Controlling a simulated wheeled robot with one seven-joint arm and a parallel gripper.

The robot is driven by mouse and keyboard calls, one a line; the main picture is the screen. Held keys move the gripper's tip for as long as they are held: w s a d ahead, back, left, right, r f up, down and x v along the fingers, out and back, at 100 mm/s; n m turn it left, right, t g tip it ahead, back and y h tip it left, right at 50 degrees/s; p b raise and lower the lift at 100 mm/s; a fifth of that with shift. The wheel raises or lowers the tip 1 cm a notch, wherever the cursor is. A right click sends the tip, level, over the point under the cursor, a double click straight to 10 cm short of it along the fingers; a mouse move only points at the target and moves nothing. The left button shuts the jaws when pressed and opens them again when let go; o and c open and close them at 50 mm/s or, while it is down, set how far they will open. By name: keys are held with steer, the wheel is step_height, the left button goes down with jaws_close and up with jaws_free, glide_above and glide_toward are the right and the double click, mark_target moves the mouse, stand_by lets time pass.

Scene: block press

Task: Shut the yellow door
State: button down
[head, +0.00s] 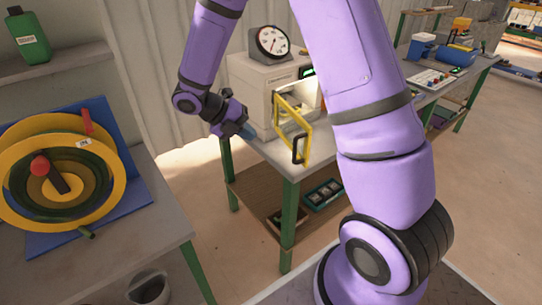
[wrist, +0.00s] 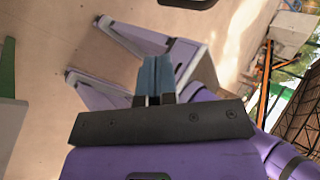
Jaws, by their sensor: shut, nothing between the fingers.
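The yellow door (head: 293,127) is a yellow-framed panel on the front of a pale box-shaped machine (head: 262,84). It stands open, swung out from the lit opening, with a dark handle (head: 300,150) on its outer edge. My gripper (head: 248,134) is left of the door, close to the machine's lower left side and apart from the door. In the wrist view its blue fingers (wrist: 155,75) are together with nothing between them. My arm hides part of the machine's right side. The wrist view does not show the door clearly.
The machine stands on a green-legged bench (head: 288,222) with a round dial gauge (head: 272,42) on top. A yellow wheel with a red knob (head: 39,166) is on the left table. A blue box (head: 421,47) and a control panel (head: 434,79) are farther right. Floor shows between the benches.

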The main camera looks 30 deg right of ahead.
steer(key=d+r+x, duration=0.1)
steer(key=x, duration=1.1)
steer(key=shift+s+d+n, duration=0.3)
steer(key=shift+s+n, duration=0.05)
steer(key=shift+n, duration=0.05)
steer(key=shift+d+f, duration=0.1)
steer(key=shift+d, duration=0.05)
